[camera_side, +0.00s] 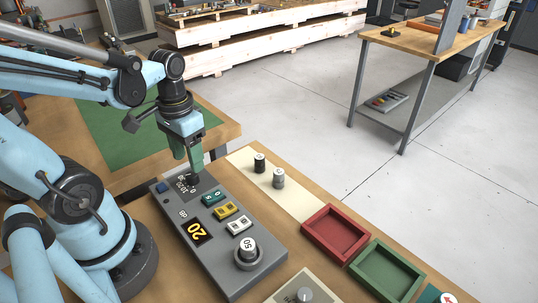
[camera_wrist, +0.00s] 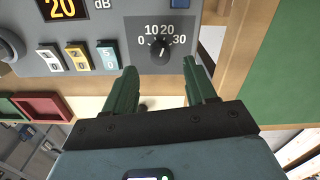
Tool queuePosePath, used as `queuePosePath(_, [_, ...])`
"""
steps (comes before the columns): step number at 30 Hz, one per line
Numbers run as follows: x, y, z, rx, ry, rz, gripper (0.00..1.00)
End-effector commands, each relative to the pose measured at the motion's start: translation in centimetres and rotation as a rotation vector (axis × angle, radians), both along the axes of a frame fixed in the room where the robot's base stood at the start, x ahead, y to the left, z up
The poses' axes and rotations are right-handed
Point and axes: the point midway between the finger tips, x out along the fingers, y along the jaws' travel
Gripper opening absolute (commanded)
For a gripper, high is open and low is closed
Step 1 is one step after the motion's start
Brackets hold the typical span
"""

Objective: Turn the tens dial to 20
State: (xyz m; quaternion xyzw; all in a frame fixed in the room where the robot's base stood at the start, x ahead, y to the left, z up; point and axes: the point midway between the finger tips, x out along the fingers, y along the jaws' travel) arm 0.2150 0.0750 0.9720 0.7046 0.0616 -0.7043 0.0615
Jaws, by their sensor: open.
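The tens dial is a small black knob (camera_wrist: 161,51) on a dark plate marked 0, 10, 20 and 30, at the far end of the grey control box (camera_side: 265,262). Its pointer seems to face up near the 20, but the mark is small. The box's display (camera_side: 196,231) reads 20 in yellow; it also shows in the wrist view (camera_wrist: 62,7) beside "dB". My gripper (camera_wrist: 161,66) is open, its green fingers apart on either side of the knob and not visibly touching it. In the side view my gripper (camera_side: 190,170) is low over the dial and partly hides it.
Two small cylinders (camera_side: 278,178) stand on a cream strip to the right. Red (camera_side: 309,239) and green (camera_side: 360,279) trays lie nearer.

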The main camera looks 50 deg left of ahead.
Motion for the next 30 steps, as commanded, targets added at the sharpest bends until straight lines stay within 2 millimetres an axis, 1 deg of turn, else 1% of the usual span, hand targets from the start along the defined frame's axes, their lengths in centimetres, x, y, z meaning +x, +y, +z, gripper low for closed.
queuePosePath(12, [0.0,0.0,5.1,0.0,0.0,0.0,0.56])
queuePosePath(18, [0.0,0.0,6.9,0.0,-0.001,0.0,0.56])
queuePosePath(24, [0.0,0.0,7.7,0.0,-0.001,0.0,0.56])
queuePosePath(30, [0.0,0.0,7.7,0.0,-0.001,0.0,0.56])
